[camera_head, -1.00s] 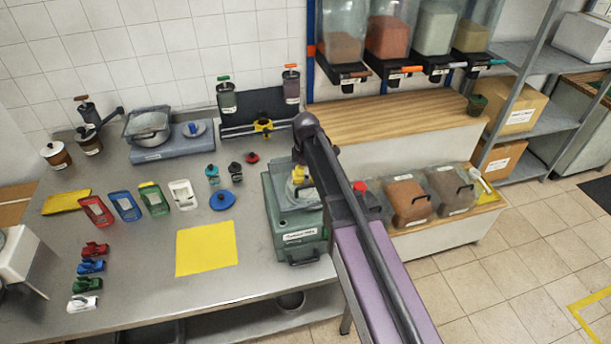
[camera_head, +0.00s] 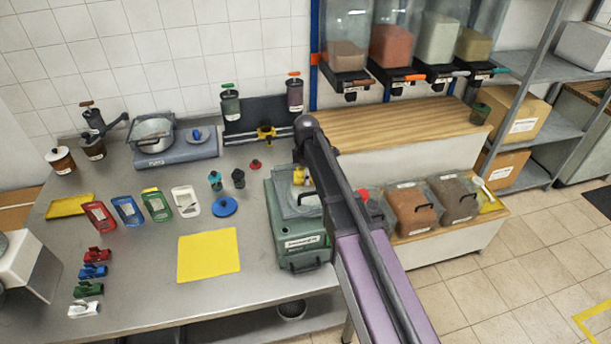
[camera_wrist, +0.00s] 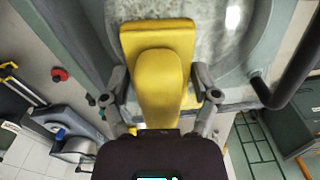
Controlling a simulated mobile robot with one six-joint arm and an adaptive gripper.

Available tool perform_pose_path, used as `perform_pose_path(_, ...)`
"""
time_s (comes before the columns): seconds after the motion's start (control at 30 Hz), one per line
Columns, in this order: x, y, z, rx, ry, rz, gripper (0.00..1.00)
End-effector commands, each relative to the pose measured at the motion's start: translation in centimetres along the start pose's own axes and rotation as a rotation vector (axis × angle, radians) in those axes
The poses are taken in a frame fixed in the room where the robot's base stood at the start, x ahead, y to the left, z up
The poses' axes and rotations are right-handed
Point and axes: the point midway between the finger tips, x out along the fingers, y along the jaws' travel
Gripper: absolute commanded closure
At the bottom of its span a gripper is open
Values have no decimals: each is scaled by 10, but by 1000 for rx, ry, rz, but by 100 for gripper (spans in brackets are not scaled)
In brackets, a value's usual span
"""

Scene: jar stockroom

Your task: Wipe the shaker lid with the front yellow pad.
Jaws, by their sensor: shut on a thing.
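The shaker is a green machine (camera_head: 303,245) at the right end of the steel bench, with a clear, greyish lid (camera_head: 292,206) on top. My gripper (camera_wrist: 160,78) is shut on a yellow pad (camera_wrist: 158,32) by its raised yellow grip. The pad lies over the lid, which fills the top of the wrist view (camera_wrist: 228,30). I cannot tell whether the pad's underside touches it. In the head view the held pad (camera_head: 300,176) shows at the lid's back part, and my arm hides the lid's right side.
A dark curved handle (camera_wrist: 300,55) stands right of the pad. A flat yellow sheet (camera_head: 208,255) lies left of the shaker. A blue round lid (camera_head: 225,207) and small bottles (camera_head: 215,181) stand close by. Clear bins (camera_head: 412,212) stand to the right.

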Motion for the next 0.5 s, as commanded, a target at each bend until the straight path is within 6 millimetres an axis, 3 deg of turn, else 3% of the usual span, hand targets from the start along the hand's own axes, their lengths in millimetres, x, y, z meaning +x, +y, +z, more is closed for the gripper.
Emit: perform_pose_path(0.5, -1, 32, -6, 0, 0, 1, 60)
